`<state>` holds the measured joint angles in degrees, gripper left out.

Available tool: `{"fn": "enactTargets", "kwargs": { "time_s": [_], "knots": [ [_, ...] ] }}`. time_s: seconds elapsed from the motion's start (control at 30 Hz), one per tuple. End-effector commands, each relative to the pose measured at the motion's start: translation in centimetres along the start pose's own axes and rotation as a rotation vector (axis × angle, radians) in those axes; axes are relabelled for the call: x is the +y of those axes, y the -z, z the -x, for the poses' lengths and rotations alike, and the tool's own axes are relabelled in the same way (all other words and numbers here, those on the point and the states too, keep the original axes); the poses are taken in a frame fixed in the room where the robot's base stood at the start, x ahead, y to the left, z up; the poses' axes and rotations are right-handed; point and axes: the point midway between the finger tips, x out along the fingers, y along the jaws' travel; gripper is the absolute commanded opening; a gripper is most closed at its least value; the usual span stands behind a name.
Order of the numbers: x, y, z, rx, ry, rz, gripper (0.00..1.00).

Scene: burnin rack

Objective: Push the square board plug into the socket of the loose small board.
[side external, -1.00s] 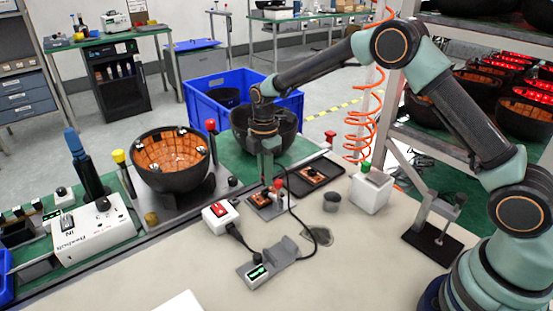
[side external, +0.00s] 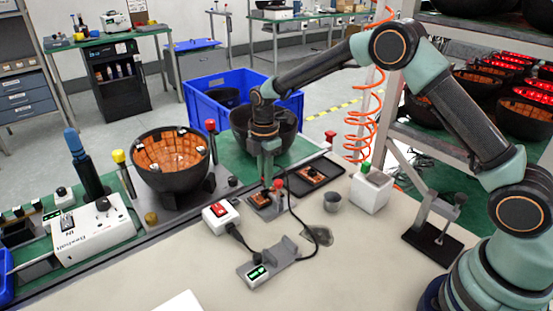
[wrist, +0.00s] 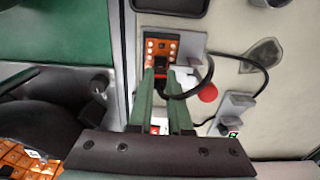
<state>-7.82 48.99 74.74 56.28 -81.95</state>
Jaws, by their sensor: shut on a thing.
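My gripper (side external: 266,184) points down over the small orange board (side external: 259,200), which sits in a grey holder with a red knob (side external: 278,184). In the wrist view, the green fingers (wrist: 161,73) are shut on the black square plug (wrist: 158,70) at the near part of the orange board (wrist: 164,46). A black cable (wrist: 206,85) loops from the plug to the right. The plug is at or just above the board. The fingers hide the socket, so I cannot tell whether the plug is seated in it.
Another orange board (side external: 312,174) lies on a black tray (side external: 328,172) behind.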

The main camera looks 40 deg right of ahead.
Motion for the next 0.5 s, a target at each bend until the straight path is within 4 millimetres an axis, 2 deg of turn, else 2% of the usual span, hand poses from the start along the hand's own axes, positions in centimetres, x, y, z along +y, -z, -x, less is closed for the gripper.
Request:
{"fn": "enactTargets", "kwargs": {
  "time_s": [0.5],
  "knots": [
    [0.0,0.0,-1.2,0.0,0.001,0.0,0.0]
  ]
}}
